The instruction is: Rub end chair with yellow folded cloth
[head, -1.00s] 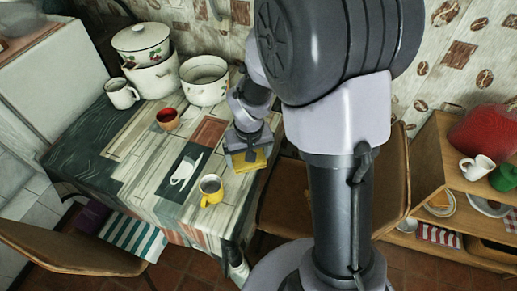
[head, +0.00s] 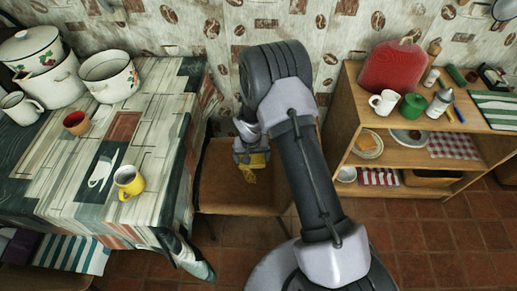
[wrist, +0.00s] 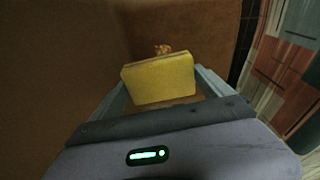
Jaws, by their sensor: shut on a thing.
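The end chair (head: 222,185) has a brown wooden seat and stands at the right end of the table. My gripper (head: 252,160) is over the seat, shut on the yellow folded cloth (head: 259,160). In the wrist view the cloth (wrist: 160,80) sits upright between the two fingers, with the brown chair (wrist: 75,60) filling much of the picture. A small orange-brown patch (wrist: 162,49) shows on the chair just beyond the cloth; it also shows in the head view (head: 250,176). Whether the cloth touches the seat I cannot tell.
The table (head: 150,150) at left carries a yellow mug (head: 129,184), a red cup (head: 76,123) and white enamel pots (head: 108,77). A wooden shelf (head: 350,115) stands at right with a red board, a white mug and a green pot. Tiled floor lies open in front.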

